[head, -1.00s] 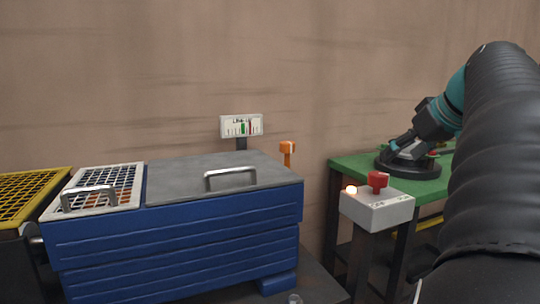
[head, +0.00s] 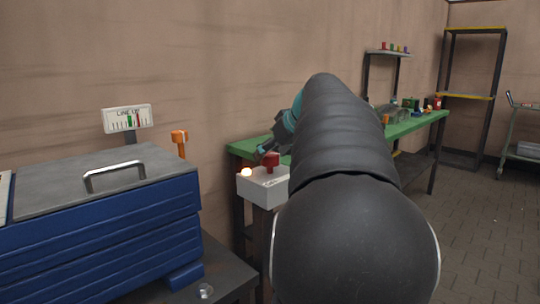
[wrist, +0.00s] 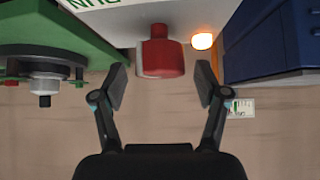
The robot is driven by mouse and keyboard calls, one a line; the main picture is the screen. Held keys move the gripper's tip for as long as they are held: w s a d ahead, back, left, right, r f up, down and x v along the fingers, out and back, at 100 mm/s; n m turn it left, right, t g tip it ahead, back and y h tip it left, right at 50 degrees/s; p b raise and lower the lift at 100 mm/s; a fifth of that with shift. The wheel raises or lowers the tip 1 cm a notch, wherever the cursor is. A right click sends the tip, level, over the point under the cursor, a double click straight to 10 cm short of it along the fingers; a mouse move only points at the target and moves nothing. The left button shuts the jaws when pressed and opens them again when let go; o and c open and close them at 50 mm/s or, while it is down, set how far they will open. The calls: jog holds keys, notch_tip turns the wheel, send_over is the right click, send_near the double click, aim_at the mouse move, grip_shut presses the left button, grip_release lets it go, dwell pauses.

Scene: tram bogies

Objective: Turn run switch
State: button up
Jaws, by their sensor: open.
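The run switch is a red knob (head: 271,160) on a pale grey box (head: 256,187) on a post; an orange-white lamp (head: 246,172) glows beside it. In the wrist view, the red knob (wrist: 165,55) is ahead of my gripper (wrist: 161,85), roughly centred between its fingers. The fingers are open and do not touch the knob. The glowing lamp (wrist: 202,41) is right of the knob there. In the head view my arm hides most of my gripper, and only a dark part shows near the knob. Part of the box lettering is readable in the wrist view.
A blue cabinet (head: 110,240) with a grey lid and handle stands left of the box. A gauge sign (head: 127,118) and an orange post (head: 180,140) stand behind it. A green table (head: 235,146) runs behind the box. Open floor (head: 480,225) lies at the right.

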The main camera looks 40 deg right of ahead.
jog(key=shift+w+f, duration=0.45)
jog(key=c, duration=1.2)
jog(key=shift+o, duration=0.2)
